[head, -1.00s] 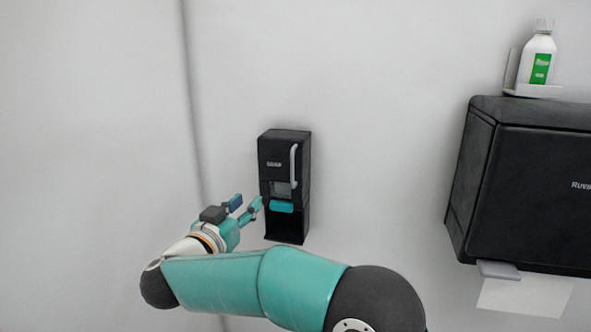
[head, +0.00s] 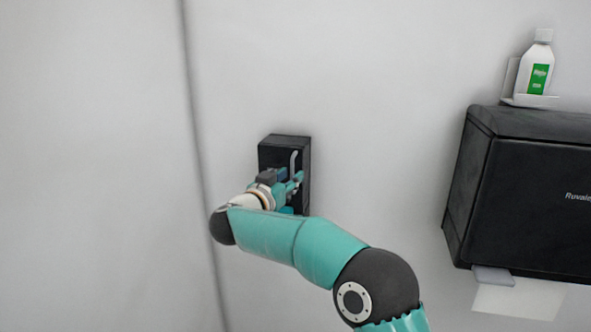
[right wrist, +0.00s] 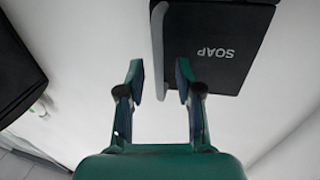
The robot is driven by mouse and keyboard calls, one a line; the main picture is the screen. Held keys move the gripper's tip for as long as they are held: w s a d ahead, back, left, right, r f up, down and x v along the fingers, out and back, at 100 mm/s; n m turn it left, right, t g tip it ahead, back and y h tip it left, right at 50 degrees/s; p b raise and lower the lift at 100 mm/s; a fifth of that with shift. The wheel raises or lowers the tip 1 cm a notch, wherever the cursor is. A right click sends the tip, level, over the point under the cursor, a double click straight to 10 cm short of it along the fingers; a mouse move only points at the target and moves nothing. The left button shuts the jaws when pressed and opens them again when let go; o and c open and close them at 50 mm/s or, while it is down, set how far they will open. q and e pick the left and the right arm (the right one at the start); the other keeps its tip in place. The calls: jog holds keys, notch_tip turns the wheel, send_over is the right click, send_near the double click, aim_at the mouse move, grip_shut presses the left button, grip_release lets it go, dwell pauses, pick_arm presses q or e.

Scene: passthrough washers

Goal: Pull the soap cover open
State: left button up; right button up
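The black soap dispenser (head: 284,145) hangs on the white wall, with a pale vertical handle (head: 293,161) on its front cover. My right gripper (head: 297,181) is in front of the dispenser, by the lower part of the handle. In the right wrist view the dispenser cover (right wrist: 225,50) with the word SOAP is at the upper right, and the handle (right wrist: 158,40) is beyond the gap between the fingers. My left gripper is not in view.
A large black towel dispenser (head: 530,200) with paper (head: 520,298) hanging below is on the wall at the right. A white bottle with a green label (head: 537,72) stands on a small shelf above it. The wall left of the soap dispenser is clear.

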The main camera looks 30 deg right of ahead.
jog(key=shift+x, duration=0.95)
grip_shut()
